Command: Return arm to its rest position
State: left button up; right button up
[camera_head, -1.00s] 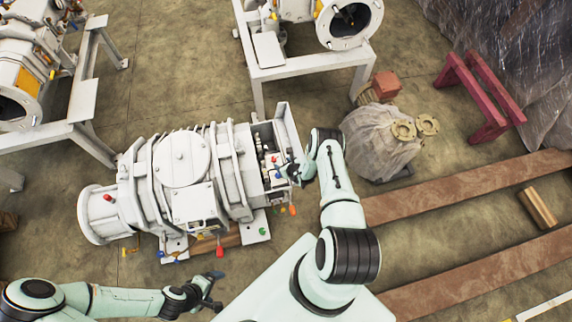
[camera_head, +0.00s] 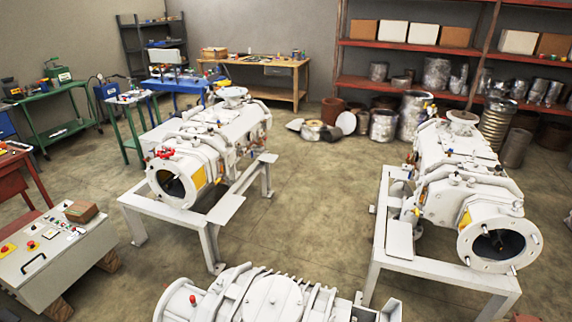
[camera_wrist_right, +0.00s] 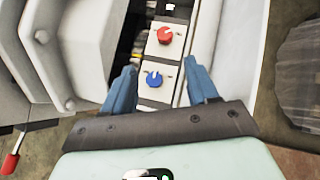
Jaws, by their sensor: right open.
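My right gripper (camera_wrist_right: 162,88) shows in the right wrist view with its two blue fingers apart and nothing between them. It is over the control panel (camera_wrist_right: 152,105) on the white screw vacuum pump (camera_wrist_right: 75,45). A blue knob (camera_wrist_right: 154,79) lies in line with the gap between the fingers, and a red knob (camera_wrist_right: 165,36) is beyond it. I cannot tell how far the fingertips are from the panel. In the head view the top of the near pump (camera_head: 265,300) shows at the bottom edge. Neither arm is in the head view, and my left gripper is out of sight.
Two more pumps stand on white frames at left (camera_head: 215,140) and right (camera_head: 450,175), with open floor (camera_head: 310,200) between them. A grey control box (camera_head: 60,255) is at lower left. Workbenches (camera_head: 275,70) and red shelves (camera_head: 400,45) line the back.

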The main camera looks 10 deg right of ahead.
jog(key=s+a+r+n+g+y, duration=0.35)
jog(key=s+a+n, duration=0.35)
jog(key=a, duration=0.4)
jog(key=s+a+r+n+g+y, duration=0.2)
jog(key=s+a+n+g+y, duration=0.35)
jog(key=a, duration=0.45)
jog(key=s+a+r+n+h, duration=0.4)
jog(key=s+r+n, duration=0.4)
jog(key=n, duration=1.3)
jog(key=shift+s+a+r, duration=0.2)
jog(key=shift+a+r, duration=0.1)
jog(key=shift+r, duration=0.65)
